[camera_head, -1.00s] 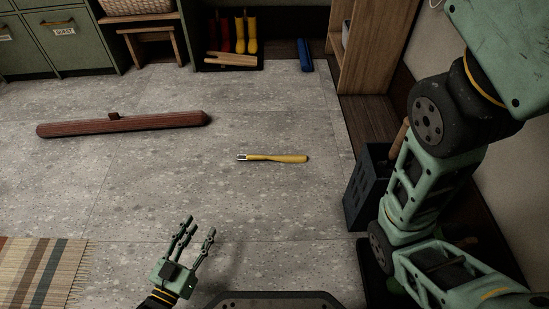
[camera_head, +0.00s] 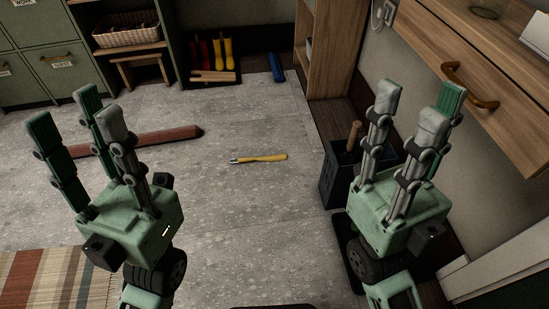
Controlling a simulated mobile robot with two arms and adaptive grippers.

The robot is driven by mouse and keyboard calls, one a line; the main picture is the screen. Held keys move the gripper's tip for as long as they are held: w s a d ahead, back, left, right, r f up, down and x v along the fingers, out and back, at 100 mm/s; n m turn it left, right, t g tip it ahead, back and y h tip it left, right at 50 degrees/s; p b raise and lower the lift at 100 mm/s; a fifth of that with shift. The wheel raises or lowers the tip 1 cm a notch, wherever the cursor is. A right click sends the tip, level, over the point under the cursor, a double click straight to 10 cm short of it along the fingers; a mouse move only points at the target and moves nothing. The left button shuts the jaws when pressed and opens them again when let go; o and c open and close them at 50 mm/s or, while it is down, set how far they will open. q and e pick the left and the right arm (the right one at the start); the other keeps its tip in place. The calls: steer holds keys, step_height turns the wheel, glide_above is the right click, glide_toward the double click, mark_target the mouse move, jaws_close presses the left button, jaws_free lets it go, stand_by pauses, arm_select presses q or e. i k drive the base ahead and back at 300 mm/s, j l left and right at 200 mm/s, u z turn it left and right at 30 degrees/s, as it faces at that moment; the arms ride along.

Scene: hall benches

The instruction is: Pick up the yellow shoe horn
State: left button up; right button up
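The yellow shoe horn (camera_head: 262,158) lies flat on the grey stone floor near the middle of the view, with a metallic-looking tip at its left end. My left gripper (camera_head: 84,118) is raised at the left, fingers up and spread apart, open and empty. My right gripper (camera_head: 415,105) is raised at the right, fingers up and apart, open and empty. Both grippers are well clear of the shoe horn, one to each side. Nothing covers the shoe horn.
A dark red draught roll (camera_head: 165,139) lies on the floor, partly behind my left gripper. A dark bin (camera_head: 340,178) stands near my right gripper. A wooden drawer unit (camera_head: 490,65) juts out at the right. Boots (camera_head: 229,53) and a blue roll (camera_head: 276,67) are at the back. A striped rug (camera_head: 50,280) lies front left.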

mark_target(279, 157)
steer(key=i+j+z, duration=0.15)
steer(key=z, duration=0.25)
steer(key=i+j+z, duration=0.15)
steer(key=j+z, duration=0.3)
steer(key=i+j+z, duration=0.1)
steer(key=j+z, duration=0.3)
steer(key=l, duration=0.15)
